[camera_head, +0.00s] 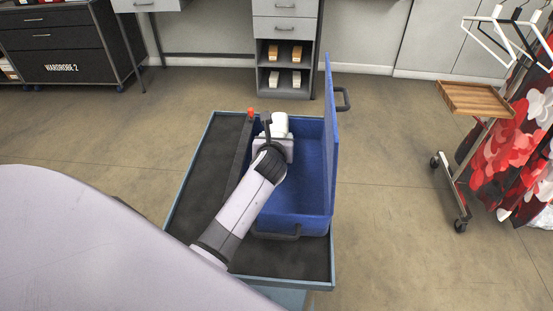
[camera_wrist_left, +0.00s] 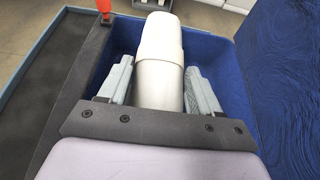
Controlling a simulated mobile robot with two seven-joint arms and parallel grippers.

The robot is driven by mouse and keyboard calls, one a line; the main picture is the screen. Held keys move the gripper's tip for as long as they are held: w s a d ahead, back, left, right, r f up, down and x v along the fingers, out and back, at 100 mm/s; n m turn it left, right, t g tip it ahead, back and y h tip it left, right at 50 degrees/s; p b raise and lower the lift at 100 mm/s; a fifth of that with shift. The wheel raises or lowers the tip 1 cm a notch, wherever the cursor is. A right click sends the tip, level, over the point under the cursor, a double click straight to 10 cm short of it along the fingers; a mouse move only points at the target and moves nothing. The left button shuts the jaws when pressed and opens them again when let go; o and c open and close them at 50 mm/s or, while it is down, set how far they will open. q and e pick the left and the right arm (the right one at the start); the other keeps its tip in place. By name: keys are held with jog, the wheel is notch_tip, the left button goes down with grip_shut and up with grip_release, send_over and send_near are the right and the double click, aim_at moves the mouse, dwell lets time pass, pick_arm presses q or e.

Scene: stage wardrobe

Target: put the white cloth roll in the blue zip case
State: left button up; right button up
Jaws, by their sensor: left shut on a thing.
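The blue zip case (camera_head: 296,206) stands open on a dark-topped cart, its lid (camera_head: 331,140) upright along the right side. My left gripper (camera_head: 275,135) is over the far end of the case. In the left wrist view its two fingers (camera_wrist_left: 155,82) are shut on the white cloth roll (camera_wrist_left: 160,50), one on each side. The roll also shows in the head view (camera_head: 279,122), beyond the gripper. It is at the far part of the case, within its walls as seen from above; whether it touches the floor is hidden. My right gripper is not in view.
The cart top (camera_head: 206,165) is clear left of the case. An orange-red item (camera_head: 250,112) stands at its far edge, beside the case. A garment rack with a wooden tray (camera_head: 474,99) is at right. Grey drawers (camera_head: 285,30) stand behind.

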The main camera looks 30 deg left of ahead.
pick_arm(q)
jog(key=shift+f+b, duration=0.95)
jog(key=shift+f, duration=1.95)
jog(key=shift+f, duration=0.1)
jog(key=o, duration=1.1)
